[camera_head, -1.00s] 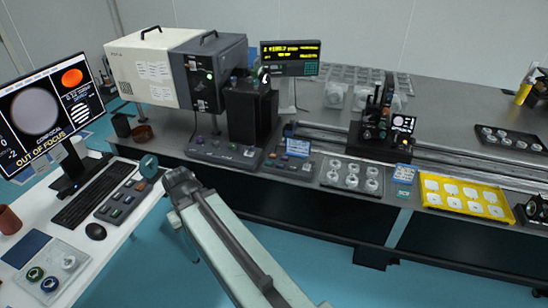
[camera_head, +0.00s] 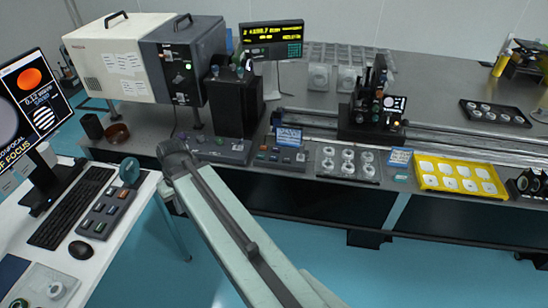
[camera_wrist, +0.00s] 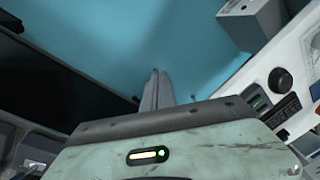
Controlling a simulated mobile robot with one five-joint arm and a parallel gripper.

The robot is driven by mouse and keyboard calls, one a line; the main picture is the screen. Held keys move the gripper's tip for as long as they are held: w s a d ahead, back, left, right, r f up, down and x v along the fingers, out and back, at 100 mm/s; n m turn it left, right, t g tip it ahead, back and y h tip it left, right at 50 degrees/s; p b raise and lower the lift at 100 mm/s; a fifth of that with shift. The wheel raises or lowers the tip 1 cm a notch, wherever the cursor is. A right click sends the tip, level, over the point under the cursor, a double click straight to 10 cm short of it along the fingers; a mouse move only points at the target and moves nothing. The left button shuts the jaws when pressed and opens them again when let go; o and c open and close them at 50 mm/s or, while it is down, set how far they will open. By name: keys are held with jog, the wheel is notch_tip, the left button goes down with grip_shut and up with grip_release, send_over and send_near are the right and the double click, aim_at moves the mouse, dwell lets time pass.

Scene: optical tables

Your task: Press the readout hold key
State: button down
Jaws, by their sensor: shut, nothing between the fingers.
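The readout (camera_head: 271,40) is a dark display with yellow digits at the back of the optical table, right of the big white and grey box. A small key box (camera_head: 282,158) with coloured keys and a blue label stands at the table's front edge; another control box (camera_head: 218,149) is left of it. I cannot tell which key is the hold key. In the wrist view, my gripper (camera_wrist: 157,76) is shut and empty, its fingers over blue floor and apart from any key. The gripper's fingers cannot be made out in the head view.
The white desk at left holds a monitor (camera_head: 20,115), keyboard (camera_head: 72,207), mouse (camera_head: 81,250) and another key panel (camera_head: 106,213). A yellow tray (camera_head: 420,182) and a tray of round parts (camera_head: 348,178) line the table's front. Blue floor lies between desk and table.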

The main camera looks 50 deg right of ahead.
jog(key=w+d+r+m+t+y+p, duration=0.1)
jog(key=d+r+m+t, duration=0.1)
jog(key=d, duration=0.8)
jog(key=w+d+r+m+t+y+p, duration=0.1)
jog(key=d+r+t, duration=0.1)
jog(key=d, duration=0.7)
notch_tip(320, 180, up, 6)
jog(key=m+t+h, duration=0.2)
jog(key=m+t, duration=0.1)
jog(key=t, duration=0.1)
send_over(276, 158)
jog(key=shift+s+a+r+p, duration=0.1)
jog(key=shift+s+p, duration=0.05)
jog(key=shift+p, duration=0.2)
notch_tip(276, 158, down, 9)
jog(key=b, duration=0.9)
jog(key=shift+r, duration=0.1)
jog(key=shift+f+b, duration=0.3)
jog(key=shift+f, duration=0.1)
